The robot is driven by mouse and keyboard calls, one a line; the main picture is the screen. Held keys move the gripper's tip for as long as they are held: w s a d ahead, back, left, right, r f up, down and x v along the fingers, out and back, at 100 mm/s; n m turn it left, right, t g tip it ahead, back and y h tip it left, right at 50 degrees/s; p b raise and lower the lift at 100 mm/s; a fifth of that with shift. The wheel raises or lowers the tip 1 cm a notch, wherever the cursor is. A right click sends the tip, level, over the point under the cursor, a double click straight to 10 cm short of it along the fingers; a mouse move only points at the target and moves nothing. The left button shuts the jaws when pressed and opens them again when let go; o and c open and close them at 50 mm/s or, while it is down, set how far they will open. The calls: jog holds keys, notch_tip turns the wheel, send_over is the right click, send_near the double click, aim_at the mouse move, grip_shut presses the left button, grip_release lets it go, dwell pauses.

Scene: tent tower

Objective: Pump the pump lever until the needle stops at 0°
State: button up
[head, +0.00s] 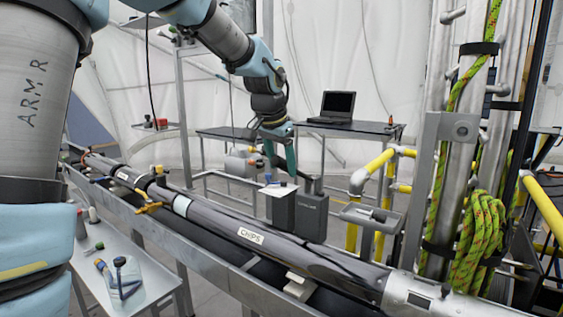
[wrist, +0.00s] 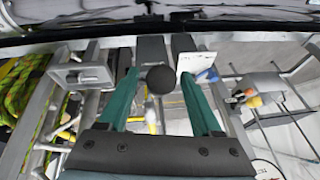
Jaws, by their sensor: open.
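The grey pump box (head: 310,212) stands behind the long black tube, in the middle of the head view. A dark pump lever (head: 302,176) slants up and left from its top. In the wrist view, the lever's round black knob (wrist: 161,79) shows between the teal fingertips of my gripper (wrist: 159,82). In the head view, my gripper (head: 280,166) points down at the lever's end, with its fingers apart. I cannot tell if a finger touches the knob. A pale plate (head: 278,190) lies on the adjoining grey box; I cannot make out a needle or its reading.
The long black tube (head: 246,236) runs along a metal rail in front of the pump. Yellow railings (head: 371,170) and a coiled green rope (head: 479,238) are to the right. A laptop (head: 338,104) sits on a table behind. A side table (head: 120,270) holds tools.

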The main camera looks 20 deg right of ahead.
grip_shut()
dwell(0.5)
dwell(0.9)
